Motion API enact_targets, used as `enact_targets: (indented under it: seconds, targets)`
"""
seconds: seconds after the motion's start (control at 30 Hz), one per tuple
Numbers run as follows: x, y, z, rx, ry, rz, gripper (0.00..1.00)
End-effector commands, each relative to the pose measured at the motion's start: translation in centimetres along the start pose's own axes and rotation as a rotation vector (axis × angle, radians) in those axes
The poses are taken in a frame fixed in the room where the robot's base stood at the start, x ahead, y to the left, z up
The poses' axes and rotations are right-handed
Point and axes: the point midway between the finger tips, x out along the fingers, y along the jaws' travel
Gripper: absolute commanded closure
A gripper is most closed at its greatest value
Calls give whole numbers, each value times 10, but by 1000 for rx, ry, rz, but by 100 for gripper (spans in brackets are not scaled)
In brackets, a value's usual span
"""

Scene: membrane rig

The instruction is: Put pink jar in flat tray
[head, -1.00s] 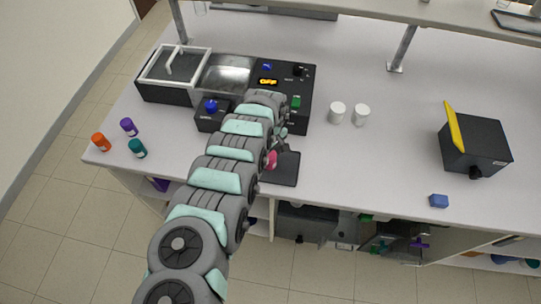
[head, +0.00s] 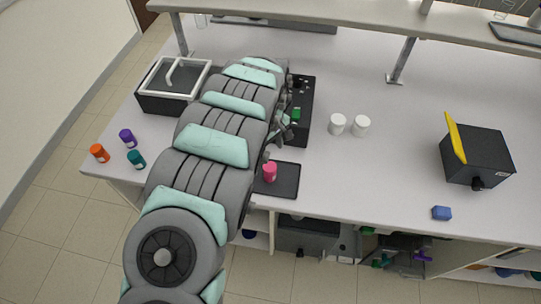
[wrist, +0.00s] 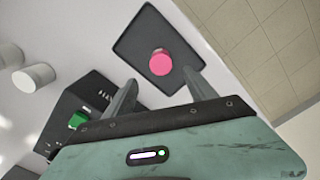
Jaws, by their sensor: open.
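The pink jar (head: 269,173) stands upright on the flat black tray (head: 289,183) near the bench's front edge. In the wrist view the jar (wrist: 160,62) shows its pink lid from above, inside the rim of the tray (wrist: 133,42). My gripper (wrist: 160,90) is open, with its two fingers apart and nothing between them. The fingertips point toward the tray, and the jar appears beyond them. In the head view my arm hides most of the gripper.
A black machine (head: 306,112) with a green switch stands behind the tray. Two white jars (head: 349,125) stand to its right. Orange (head: 99,153), purple (head: 127,138) and teal (head: 136,159) jars stand at the left.

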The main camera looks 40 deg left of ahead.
Motion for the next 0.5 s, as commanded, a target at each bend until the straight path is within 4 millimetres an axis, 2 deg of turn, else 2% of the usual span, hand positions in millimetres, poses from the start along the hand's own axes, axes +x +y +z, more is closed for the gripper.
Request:
enact_targets:
  seconds: [0.37, 0.47, 0.5]
  targets:
    - [-10, -1, 0, 0, -2, -1, 35]
    - [-5, 7, 2, 12, 3, 16, 35]
    - [-1, 17, 4, 25, 9, 37, 35]
